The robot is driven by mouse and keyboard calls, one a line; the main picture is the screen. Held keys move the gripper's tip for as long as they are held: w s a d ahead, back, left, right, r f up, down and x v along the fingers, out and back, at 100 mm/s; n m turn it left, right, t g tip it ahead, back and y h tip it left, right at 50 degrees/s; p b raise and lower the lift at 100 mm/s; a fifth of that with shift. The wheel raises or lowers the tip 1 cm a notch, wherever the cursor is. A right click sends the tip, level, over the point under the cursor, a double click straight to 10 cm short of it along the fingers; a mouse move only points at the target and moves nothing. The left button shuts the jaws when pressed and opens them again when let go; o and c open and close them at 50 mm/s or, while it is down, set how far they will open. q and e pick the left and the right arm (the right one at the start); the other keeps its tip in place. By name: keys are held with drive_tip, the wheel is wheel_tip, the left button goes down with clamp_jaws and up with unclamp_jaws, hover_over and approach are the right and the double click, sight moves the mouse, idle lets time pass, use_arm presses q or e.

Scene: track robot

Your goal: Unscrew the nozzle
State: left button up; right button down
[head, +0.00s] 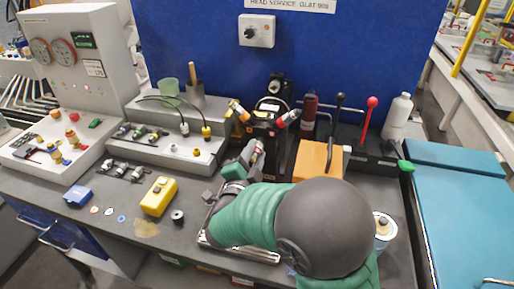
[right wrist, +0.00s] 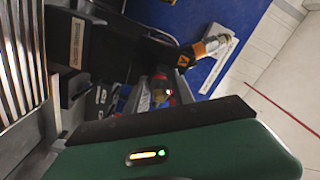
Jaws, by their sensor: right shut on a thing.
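My right gripper (head: 258,150) reaches in from the front, below the black service head (head: 268,112) at the back of the bench. In the right wrist view its two grey fingers (right wrist: 160,92) are closed around a small nozzle (right wrist: 159,84) with a red band and a brass-coloured part. I cannot tell whether this nozzle is still joined to the head. An orange-tipped fitting (head: 238,110) sticks out at the head's left and a red-ringed one (head: 288,118) at its right. My left gripper is not in view.
A yellow box (head: 159,196) and a blue box (head: 77,196) lie on the bench at the left. An orange block (head: 317,160) stands right of the gripper. Behind it are a red-knobbed lever (head: 369,115) and a white bottle (head: 397,117).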

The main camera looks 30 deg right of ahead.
drive_tip(key=shift+r+n+p, duration=0.15)
drive_tip(key=shift+n+p, duration=2.85)
drive_tip(key=shift+n, duration=0.1)
drive_tip(key=n+p, duration=0.4)
drive_tip(key=shift+n, duration=0.3)
